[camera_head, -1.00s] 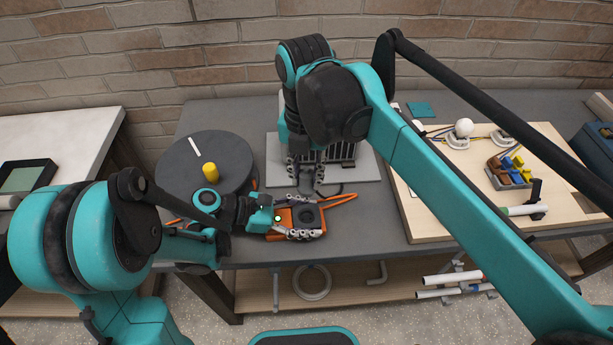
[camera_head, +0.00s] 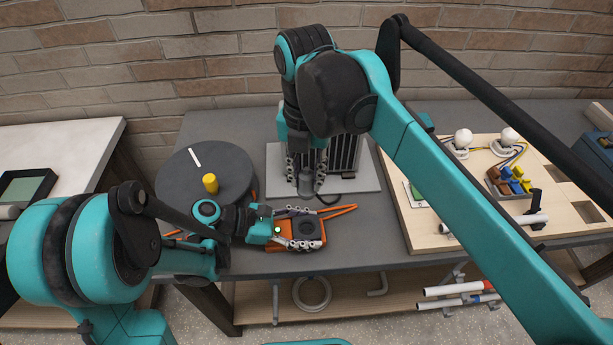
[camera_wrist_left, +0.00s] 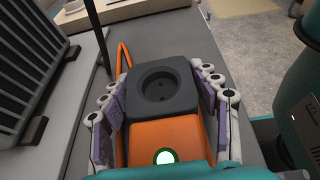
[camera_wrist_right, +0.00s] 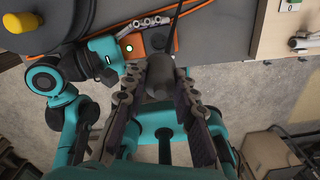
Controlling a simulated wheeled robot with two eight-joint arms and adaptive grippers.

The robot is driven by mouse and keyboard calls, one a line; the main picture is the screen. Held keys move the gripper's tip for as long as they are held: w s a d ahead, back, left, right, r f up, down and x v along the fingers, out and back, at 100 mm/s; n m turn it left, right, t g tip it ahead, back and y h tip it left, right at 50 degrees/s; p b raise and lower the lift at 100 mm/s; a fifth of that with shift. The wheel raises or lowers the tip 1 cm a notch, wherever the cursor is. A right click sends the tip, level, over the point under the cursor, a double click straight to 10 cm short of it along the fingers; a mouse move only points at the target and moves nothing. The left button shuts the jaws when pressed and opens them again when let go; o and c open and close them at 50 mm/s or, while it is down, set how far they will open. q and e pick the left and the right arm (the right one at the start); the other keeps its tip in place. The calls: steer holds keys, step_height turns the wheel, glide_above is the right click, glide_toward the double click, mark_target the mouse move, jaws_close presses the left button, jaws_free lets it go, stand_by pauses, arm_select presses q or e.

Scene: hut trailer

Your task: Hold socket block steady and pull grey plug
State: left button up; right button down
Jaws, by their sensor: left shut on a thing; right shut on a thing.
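The socket block (camera_head: 286,231) is orange with a dark grey socket face and lies flat near the front table edge. My left gripper (camera_head: 301,229) is shut around its two sides. In the left wrist view the block (camera_wrist_left: 166,135) sits between the fingers and its round socket is empty. The grey plug (camera_head: 306,184) is in my right gripper (camera_head: 306,168), which points down behind and above the block. In the right wrist view the plug (camera_wrist_right: 159,77) is between the fingers, with its black cord running away at the top. The plug is apart from the socket.
A dark round turntable (camera_head: 190,180) with a yellow peg (camera_head: 210,183) stands left. A black finned unit on a grey plate (camera_head: 370,181) is behind my right gripper. A wooden board (camera_head: 433,240) with lamps and connectors lies right. An orange cable (camera_head: 338,211) leaves the block.

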steer(key=shift+r, duration=1.05)
steer(key=shift+r, duration=0.15)
arm_select(q)
steer(key=o, duration=1.5)
steer(key=v, duration=1.2)
steer(key=shift+w, duration=0.1)
arm_select(e)
steer(key=shift+s, duration=0.1)
